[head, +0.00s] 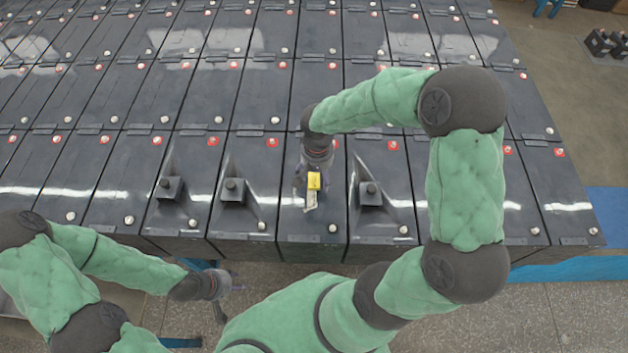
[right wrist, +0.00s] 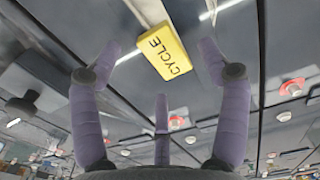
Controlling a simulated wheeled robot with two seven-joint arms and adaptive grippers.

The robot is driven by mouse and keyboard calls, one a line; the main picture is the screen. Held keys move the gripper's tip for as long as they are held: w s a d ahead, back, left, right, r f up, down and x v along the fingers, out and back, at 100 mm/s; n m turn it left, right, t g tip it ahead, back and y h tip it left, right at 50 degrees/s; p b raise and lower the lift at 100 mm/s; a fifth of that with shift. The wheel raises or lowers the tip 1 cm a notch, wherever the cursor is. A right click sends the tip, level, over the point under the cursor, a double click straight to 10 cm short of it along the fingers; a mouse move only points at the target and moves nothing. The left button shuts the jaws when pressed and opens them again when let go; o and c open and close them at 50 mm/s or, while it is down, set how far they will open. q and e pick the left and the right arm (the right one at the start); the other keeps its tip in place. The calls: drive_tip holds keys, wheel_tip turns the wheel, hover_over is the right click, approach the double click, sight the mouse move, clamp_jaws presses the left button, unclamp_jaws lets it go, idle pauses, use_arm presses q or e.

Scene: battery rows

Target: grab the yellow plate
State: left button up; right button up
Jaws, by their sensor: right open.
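The yellow plate (head: 314,181) is small and sits on one of the dark battery cases in the head view, with a pale strip (head: 311,201) just below it. My right gripper (head: 313,176) is just above the plate in the head view. In the right wrist view its fingers (right wrist: 160,62) are spread open, with the plate between the two outer fingertips and no visible grip. My left gripper (head: 228,284) is low at the left, in front of the batteries and away from the plate; its jaws are too small to read.
Rows of dark batteries (head: 267,97) with red and silver terminals fill the top. Black blocks with knobs stand on nearby cases, two at left (head: 170,188) (head: 233,191) and one at right (head: 370,193). Speckled floor (head: 560,310) lies in front.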

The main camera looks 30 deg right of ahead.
drive_tip(key=shift+f, duration=0.8)
drive_tip(key=shift+c, duration=0.3)
drive_tip(key=c, duration=1)
